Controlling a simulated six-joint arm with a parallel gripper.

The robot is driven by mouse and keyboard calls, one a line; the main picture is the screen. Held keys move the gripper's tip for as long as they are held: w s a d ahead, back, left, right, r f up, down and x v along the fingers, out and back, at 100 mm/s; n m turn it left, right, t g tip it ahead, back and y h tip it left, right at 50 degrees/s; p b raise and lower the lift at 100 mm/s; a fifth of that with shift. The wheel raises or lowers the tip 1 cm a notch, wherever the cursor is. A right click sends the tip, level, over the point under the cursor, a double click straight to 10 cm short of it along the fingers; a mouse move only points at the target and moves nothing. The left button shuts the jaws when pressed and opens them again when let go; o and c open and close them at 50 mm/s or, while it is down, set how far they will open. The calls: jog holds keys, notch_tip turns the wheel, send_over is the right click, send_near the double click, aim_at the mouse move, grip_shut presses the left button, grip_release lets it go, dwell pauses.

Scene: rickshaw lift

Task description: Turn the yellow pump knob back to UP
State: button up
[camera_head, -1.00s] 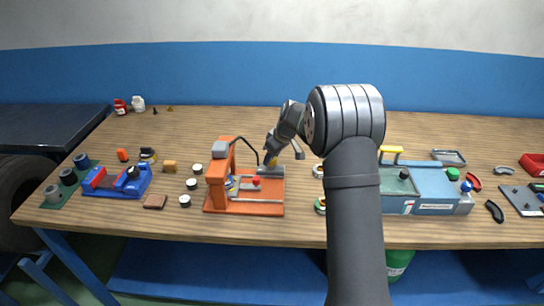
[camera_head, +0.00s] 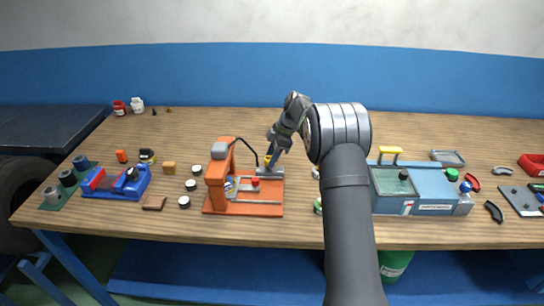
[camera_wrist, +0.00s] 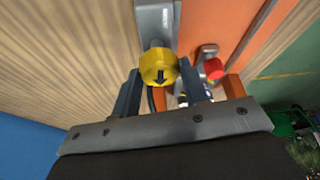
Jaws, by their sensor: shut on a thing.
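The yellow pump knob (camera_wrist: 158,67) sits between my two fingers in the wrist view. A black arrow on its face points down in that picture, toward my gripper's body. The knob is on a grey pump block (camera_wrist: 155,22) beside the orange press. My gripper (camera_wrist: 160,74) is shut on the knob. In the head view my gripper (camera_head: 269,157) reaches down at the right rear of the orange press (camera_head: 216,187), and only a small bit of yellow shows there. The UP marking cannot be made out.
A red button (camera_wrist: 213,68) on the press stands close to my right finger in the wrist view. A black hose (camera_head: 246,147) arches beside my gripper. A blue-grey machine (camera_head: 435,188) stands to the right. Small round pieces (camera_head: 191,185) lie left of the press.

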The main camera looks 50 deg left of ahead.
jog(key=shift+n, duration=0.4)
jog(key=o, duration=1)
jog(key=shift+c, duration=0.2)
jog(key=v, duration=1.7)
jog(key=shift+w+a+r, duration=0.15)
jog(key=shift+a+r, duration=0.1)
jog(key=shift+a, duration=0.05)
jog(key=x, duration=1.7)
jog(key=shift+d+f, duration=0.25)
jog(key=shift+f, duration=0.05)
